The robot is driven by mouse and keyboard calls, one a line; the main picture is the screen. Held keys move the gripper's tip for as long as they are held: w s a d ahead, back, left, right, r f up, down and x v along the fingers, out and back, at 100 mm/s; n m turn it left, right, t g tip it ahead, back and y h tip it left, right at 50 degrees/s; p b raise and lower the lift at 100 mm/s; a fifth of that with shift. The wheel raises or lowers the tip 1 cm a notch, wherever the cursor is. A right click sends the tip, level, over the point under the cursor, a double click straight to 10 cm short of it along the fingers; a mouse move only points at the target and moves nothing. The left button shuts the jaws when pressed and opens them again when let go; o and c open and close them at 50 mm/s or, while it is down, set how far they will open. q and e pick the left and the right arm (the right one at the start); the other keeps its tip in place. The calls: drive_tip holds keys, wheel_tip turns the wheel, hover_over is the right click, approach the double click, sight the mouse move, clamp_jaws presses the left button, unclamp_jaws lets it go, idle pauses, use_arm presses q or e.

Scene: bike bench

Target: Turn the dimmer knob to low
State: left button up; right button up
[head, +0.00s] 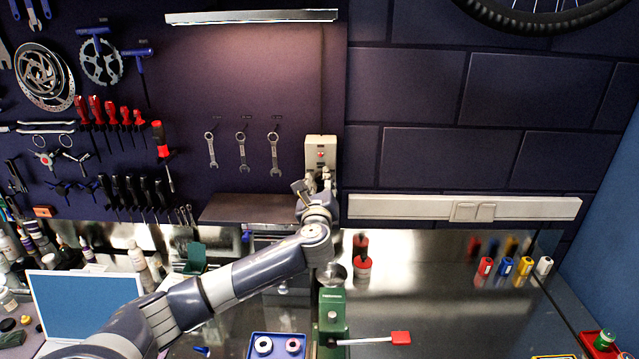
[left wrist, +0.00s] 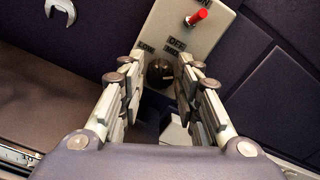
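The dimmer knob (left wrist: 160,73) is a dark round knob on a cream switch plate (left wrist: 213,32). The plate also shows on the wall in the head view (head: 314,143). Labels stand around the knob; one at its left seems to read LOW. The way the knob points is too dark to tell. A red toggle (left wrist: 197,17) sits above it. My left gripper (left wrist: 160,66) is open, its fingers on either side of the knob with small gaps visible. In the head view my left gripper (head: 318,178) is right below the plate and hides the knob. My right gripper is not in view.
A lamp bar (head: 250,16) glows above the tool board. A small shelf (head: 250,208) lies left of my gripper. A power strip (head: 400,207) runs along the wall to the right.

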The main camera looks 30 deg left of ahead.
use_arm(q)
drive_tip(key=c, duration=0.4)
